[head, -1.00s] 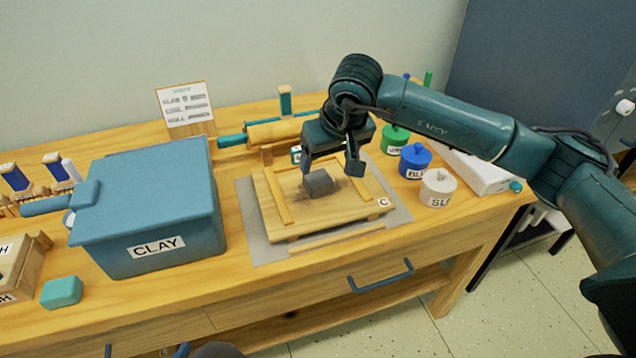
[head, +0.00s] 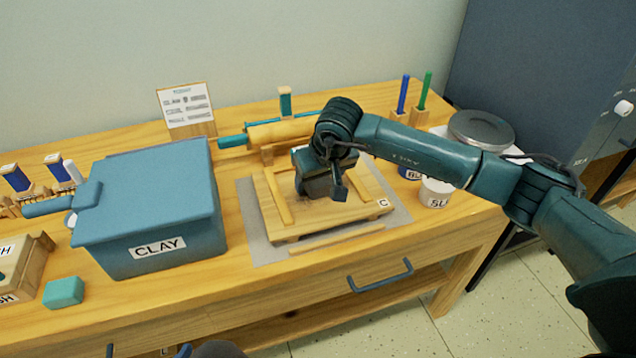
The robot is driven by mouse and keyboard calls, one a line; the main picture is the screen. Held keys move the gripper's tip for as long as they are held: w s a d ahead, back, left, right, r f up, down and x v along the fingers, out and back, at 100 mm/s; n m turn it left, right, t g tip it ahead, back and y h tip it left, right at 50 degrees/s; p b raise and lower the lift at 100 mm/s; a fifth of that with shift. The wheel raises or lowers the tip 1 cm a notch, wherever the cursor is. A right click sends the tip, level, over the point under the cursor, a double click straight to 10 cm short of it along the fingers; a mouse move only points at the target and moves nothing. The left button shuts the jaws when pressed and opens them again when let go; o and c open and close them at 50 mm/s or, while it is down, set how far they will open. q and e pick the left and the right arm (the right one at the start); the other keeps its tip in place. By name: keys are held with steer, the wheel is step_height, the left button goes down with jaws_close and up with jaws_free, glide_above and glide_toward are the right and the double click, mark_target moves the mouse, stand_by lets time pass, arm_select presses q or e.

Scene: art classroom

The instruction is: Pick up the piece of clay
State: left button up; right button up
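A wooden board (head: 285,231) with raised side strips and a tag marked C lies on a grey mat (head: 249,216) on the workbench. My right gripper (head: 325,192) is low over the middle of this board. One finger shows on its right side; the other is hard to make out. The grey piece of clay cannot be made out now; the gripper covers the place where it lay. Whether the fingers are closed on it is hidden. My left gripper is not in view.
A blue bin marked CLAY (head: 150,215) stands left of the board, with a teal block (head: 63,292) before it. A rolling pin (head: 285,131) and a sign (head: 186,108) are behind. A white jar (head: 435,194) and a round grey plate (head: 481,130) are at the right.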

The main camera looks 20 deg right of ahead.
steer(key=c, duration=1)
steer(key=shift+r, duration=0.1)
